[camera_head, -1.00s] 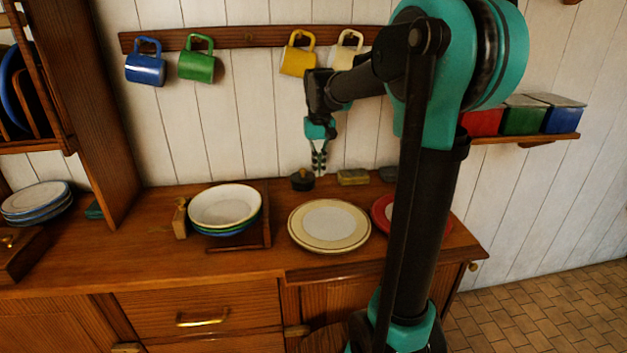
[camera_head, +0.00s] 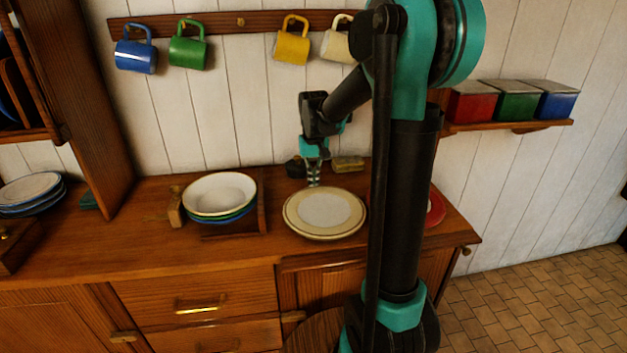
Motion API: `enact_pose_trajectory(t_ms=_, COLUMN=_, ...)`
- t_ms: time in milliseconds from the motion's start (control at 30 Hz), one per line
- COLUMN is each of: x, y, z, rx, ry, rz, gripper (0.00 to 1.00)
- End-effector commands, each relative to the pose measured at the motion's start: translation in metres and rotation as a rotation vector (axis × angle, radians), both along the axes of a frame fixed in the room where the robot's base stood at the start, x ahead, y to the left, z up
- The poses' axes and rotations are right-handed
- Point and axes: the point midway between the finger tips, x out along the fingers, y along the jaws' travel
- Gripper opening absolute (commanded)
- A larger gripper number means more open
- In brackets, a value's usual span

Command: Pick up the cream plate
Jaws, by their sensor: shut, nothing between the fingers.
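The cream plate (camera_head: 325,212) lies flat on the wooden counter, right of the bowl stack. It has a darker line around its rim and shows almost whole. My gripper (camera_head: 314,182) points down at the plate's far edge, with its fingers shut and nothing between them. The fingertips are close to the far rim; I cannot tell whether they touch it.
A stack of bowls (camera_head: 220,193) stands left of the plate in a wooden holder. A red plate (camera_head: 436,208) is partly hidden behind my arm. A dark pot (camera_head: 294,168) and a sponge-like block (camera_head: 348,163) sit behind. Mugs hang above, including a yellow mug (camera_head: 291,45).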

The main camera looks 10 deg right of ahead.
Motion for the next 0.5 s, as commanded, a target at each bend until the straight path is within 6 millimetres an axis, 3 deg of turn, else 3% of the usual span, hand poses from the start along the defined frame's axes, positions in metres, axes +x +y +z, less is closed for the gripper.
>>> enact_pose_trajectory(t_ms=167, x=-0.006, y=0.0, z=0.0, rx=0.0, ry=0.0, rz=0.0, gripper=0.0)
enact_pose_trajectory(t_ms=500, x=-0.069, y=0.0, z=0.0, rx=0.0, ry=0.001, rz=0.001, gripper=0.0)
